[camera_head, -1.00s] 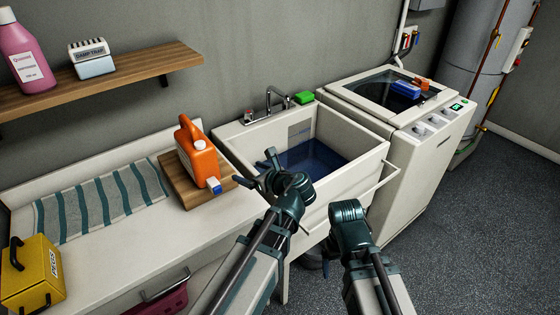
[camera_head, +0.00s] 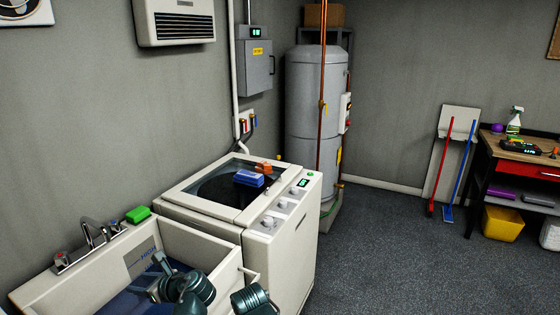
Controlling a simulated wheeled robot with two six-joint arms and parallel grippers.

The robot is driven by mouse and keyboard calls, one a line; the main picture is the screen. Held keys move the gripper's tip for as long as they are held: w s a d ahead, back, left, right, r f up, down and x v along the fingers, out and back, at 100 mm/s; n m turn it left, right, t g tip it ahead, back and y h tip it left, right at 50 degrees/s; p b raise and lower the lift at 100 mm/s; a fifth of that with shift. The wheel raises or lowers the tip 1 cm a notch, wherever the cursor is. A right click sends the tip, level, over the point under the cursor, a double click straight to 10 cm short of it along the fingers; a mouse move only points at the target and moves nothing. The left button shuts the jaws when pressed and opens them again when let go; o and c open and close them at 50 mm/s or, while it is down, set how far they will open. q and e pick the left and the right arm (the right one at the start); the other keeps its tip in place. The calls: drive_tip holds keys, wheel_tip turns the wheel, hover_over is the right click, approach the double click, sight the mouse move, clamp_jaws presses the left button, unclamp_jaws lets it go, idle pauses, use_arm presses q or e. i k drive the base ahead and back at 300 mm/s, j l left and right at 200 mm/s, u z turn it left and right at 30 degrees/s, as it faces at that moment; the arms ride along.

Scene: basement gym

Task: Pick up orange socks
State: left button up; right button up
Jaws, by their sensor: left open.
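My left gripper (camera_head: 162,264) is open over the sink, at the bottom of the view, well short of the machine top. Of my right arm only a wrist part shows at the bottom; its fingers are not visible.
The sink (camera_head: 190,240) has a tap (camera_head: 95,232) and a green sponge (camera_head: 138,214) on its rim. A grey boiler (camera_head: 316,105) stands behind the washing machine. A workbench (camera_head: 520,155) is at the right. The floor between is clear.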

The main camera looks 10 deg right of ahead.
sight(262, 167)
drive_tip(key=i+l+z, duration=0.1)
drive_tip(key=i+l, duration=0.95)
drive_tip(key=i+l+z, duration=0.15)
drive_tip(key=i+l, duration=0.8)
drive_tip(key=i, duration=0.2)
